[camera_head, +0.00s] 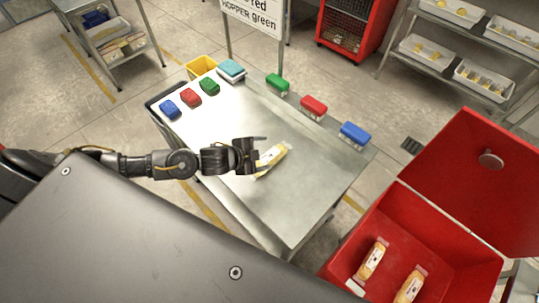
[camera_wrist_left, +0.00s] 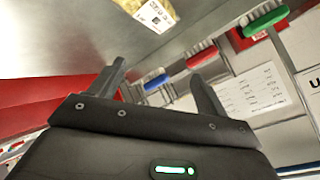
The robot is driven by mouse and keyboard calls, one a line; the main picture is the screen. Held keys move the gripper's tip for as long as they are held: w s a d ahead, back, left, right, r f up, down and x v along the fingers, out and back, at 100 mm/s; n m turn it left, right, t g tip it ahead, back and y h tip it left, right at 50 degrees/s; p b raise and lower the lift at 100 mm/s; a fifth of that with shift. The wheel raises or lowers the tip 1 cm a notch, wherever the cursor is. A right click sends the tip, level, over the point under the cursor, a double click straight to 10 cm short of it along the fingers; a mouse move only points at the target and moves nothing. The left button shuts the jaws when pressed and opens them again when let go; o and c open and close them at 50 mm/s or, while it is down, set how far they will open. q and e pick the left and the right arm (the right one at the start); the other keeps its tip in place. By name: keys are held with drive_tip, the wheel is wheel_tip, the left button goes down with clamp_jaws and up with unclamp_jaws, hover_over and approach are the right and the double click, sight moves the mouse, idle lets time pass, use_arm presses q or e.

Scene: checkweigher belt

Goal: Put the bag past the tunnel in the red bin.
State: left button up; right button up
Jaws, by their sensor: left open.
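A yellow and white bag (camera_head: 271,159) lies on the bare steel table (camera_head: 310,185). My left gripper (camera_head: 258,155) is open and empty at the left end of the bag in the head view. In the left wrist view the bag (camera_wrist_left: 157,14) shows at the top edge, partly cut off, beyond the open fingers (camera_wrist_left: 160,80) and apart from them. The red bin (camera_head: 436,238) stands at the lower right with its lid up, and two similar bags (camera_head: 371,259) lie inside it. I see no tunnel, and my right gripper is not in view.
Blue, red and green blocks (camera_head: 209,86) and a teal-topped stack (camera_head: 231,70) sit along the table's far left. Green, red and blue items (camera_head: 314,107) line its far edge. A yellow bin (camera_head: 201,66) stands behind. The table's near right part is clear.

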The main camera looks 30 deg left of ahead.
sight(269, 159)
use_arm(q)
drive_tip(key=f+n, duration=0.1)
drive_tip(key=n, duration=0.1)
drive_tip(key=s+a+f+n+y, duration=0.1)
drive_tip(key=n, duration=0.1)
drive_tip(key=f+n+g, duration=0.1)
drive_tip(key=n, duration=0.1)
drive_tip(key=shift+s+a+f+n, duration=0.2)
drive_tip(key=shift+a+f+n, duration=0.1)
drive_tip(key=shift+n, duration=0.1)
drive_tip(key=n, duration=0.2)
drive_tip(key=shift+s+a+f+n+y, duration=0.1)
drive_tip(key=shift+a+f+n+y, duration=0.1)
drive_tip(key=shift+n+y, duration=0.1)
drive_tip(key=shift+n, duration=0.6)
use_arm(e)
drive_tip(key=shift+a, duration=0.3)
use_arm(q)
drive_tip(key=x, duration=0.5)
drive_tip(key=shift+w+d+f+p, duration=0.1)
drive_tip(key=shift+w+f+p, duration=0.15)
drive_tip(key=shift+p, duration=0.15)
drive_tip(key=shift+w+f, duration=0.1)
drive_tip(key=shift+w, duration=0.05)
drive_tip(key=shift+p+x, duration=0.95)
drive_tip(key=shift+x, duration=1.4)
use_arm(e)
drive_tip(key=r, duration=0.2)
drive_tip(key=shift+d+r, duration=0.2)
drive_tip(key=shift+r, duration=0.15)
